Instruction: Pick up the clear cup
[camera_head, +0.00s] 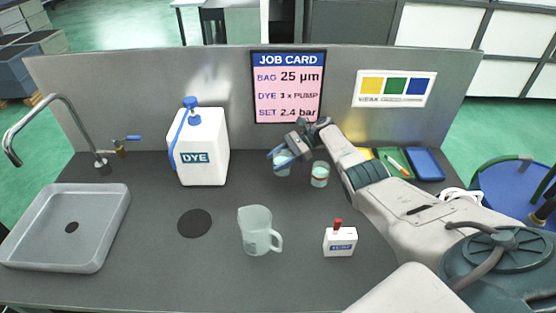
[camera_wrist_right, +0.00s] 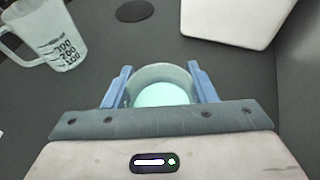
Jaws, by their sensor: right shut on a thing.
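My right gripper (camera_head: 281,157) reaches in from the right over the back middle of the bench. It is shut on a small clear cup (camera_head: 283,170), partly hidden by the fingers. In the right wrist view the clear cup (camera_wrist_right: 162,88) sits between the two blue fingers, its round rim up and a pale tint inside. I cannot tell whether its base touches the bench. A second small cup (camera_head: 320,176) with a red mark stands just right of the gripper. My left gripper is not in view.
A white DYE container (camera_head: 203,150) stands left of the gripper. A clear measuring jug (camera_head: 256,228) and a small white box with a red top (camera_head: 340,241) stand in front. A grey sink tray (camera_head: 100,225) is at left, and coloured trays (camera_head: 425,163) at right. A panel closes the back.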

